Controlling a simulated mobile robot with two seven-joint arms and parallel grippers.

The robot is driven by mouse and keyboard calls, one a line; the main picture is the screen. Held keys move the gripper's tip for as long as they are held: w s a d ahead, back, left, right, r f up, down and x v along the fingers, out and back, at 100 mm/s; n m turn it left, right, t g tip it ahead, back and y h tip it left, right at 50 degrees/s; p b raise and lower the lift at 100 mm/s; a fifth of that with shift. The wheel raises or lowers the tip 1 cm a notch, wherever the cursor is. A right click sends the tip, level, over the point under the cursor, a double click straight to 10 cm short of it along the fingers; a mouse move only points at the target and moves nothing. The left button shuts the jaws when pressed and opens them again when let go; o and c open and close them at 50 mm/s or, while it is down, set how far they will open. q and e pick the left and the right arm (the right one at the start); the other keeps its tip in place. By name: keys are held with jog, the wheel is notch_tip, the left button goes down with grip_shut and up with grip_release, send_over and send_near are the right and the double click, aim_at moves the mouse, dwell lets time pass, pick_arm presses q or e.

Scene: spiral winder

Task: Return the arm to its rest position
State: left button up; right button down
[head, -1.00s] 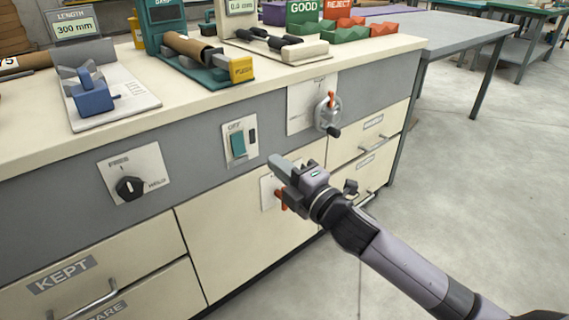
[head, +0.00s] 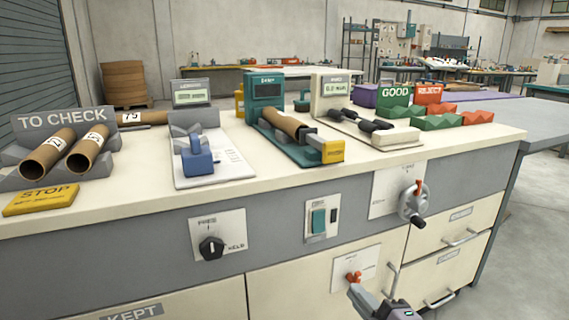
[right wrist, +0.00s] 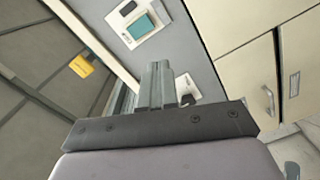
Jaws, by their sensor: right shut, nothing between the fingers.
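My right gripper (head: 362,300) shows at the bottom edge of the head view, in front of the cabinet below the orange-handled lever plate (head: 357,268). Most of its arm is out of the picture. In the right wrist view its fingers (right wrist: 157,88) are pressed together with nothing between them. Behind them is the grey panel with the teal switch (right wrist: 140,27). I cannot tell the exact gap between fingertips and cabinet. My left gripper is not in view.
The workbench top (head: 190,200) carries cardboard tubes on a TO CHECK rack (head: 65,122), a blue-clamp gauge (head: 197,158), a teal fixture (head: 265,92) and GOOD and REJECT trays. A rotary knob (head: 211,248) and a crank (head: 412,205) stick out of the front. Floor at right is clear.

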jog(key=s+a+f+m+g+h, duration=0.1)
jog(key=s+f+m+g, duration=0.2)
jog(key=s+f+m, duration=0.5)
jog(key=s+f+m+g+h, duration=0.1)
jog(key=s+f+m+g, duration=0.1)
jog(key=s+f+m, duration=0.5)
pick_arm(q)
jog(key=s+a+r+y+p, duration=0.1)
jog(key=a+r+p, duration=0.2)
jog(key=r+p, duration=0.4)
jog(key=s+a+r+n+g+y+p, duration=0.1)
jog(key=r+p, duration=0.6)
jog(key=p, duration=1.1)
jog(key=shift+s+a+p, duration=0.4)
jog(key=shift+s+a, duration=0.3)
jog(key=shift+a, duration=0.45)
pick_arm(e)
jog(key=s+d+r+h, duration=0.1)
jog(key=s+d+r, duration=0.1)
jog(key=r, duration=0.6)
jog(key=s+d+r+g, duration=0.1)
jog(key=s+d+r, duration=0.2)
jog(key=r, duration=0.6)
jog(key=shift+d+r+h, duration=0.25)
jog(key=shift+d+h, duration=0.15)
jog(key=shift+d, duration=0.1)
